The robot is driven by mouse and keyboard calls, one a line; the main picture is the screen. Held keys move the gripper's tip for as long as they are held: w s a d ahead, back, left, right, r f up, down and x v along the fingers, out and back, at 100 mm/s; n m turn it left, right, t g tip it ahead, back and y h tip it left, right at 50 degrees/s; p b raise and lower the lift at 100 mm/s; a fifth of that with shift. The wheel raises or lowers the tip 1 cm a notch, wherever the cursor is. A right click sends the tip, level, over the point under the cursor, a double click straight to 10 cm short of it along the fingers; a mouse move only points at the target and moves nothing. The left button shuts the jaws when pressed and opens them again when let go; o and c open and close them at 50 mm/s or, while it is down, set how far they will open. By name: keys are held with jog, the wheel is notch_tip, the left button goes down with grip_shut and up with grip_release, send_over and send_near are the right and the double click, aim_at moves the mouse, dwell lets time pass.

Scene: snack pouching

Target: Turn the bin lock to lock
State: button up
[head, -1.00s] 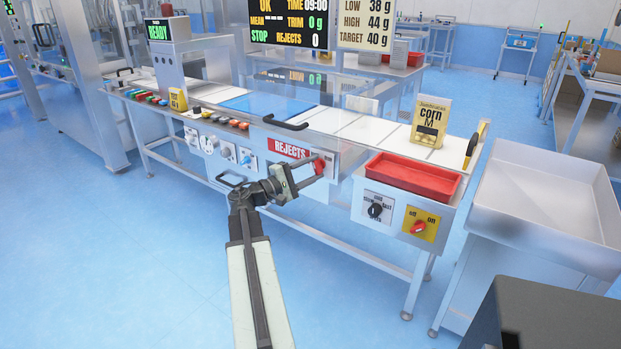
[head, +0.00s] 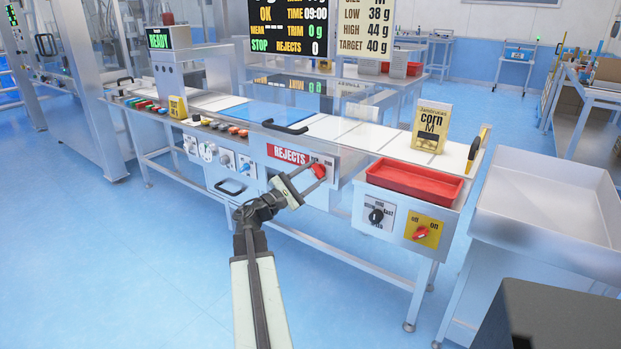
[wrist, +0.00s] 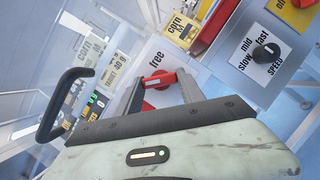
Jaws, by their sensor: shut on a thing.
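The bin lock is a red knob (head: 318,171) on the white plate at the right end of the REJECTS panel. In the wrist view the red knob (wrist: 158,80) sits between my two fingers, and the word "free" reads on its plate above it. My gripper (head: 313,174) is shut on the knob, with a finger on either side. The gripper body is tilted in the head view. The fingers hide part of the plate, and I cannot read a "lock" mark.
A black handle (head: 286,129) sticks out above the REJECTS sign (head: 288,153), and another handle (head: 230,188) is to its lower left. To the right are a red tray (head: 413,180), a speed dial (head: 376,216) and an off/on switch (head: 421,232). The floor in front is clear.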

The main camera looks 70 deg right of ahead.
jog(key=shift+w+d+r, duration=0.1)
jog(key=shift+w+r, duration=0.05)
jog(key=shift+w, duration=0.05)
jog(key=o, duration=1.4)
jog(key=shift+c, duration=0.2)
jog(key=b+v, duration=0.2)
jog(key=v, duration=0.6)
jog(key=shift+s, duration=0.15)
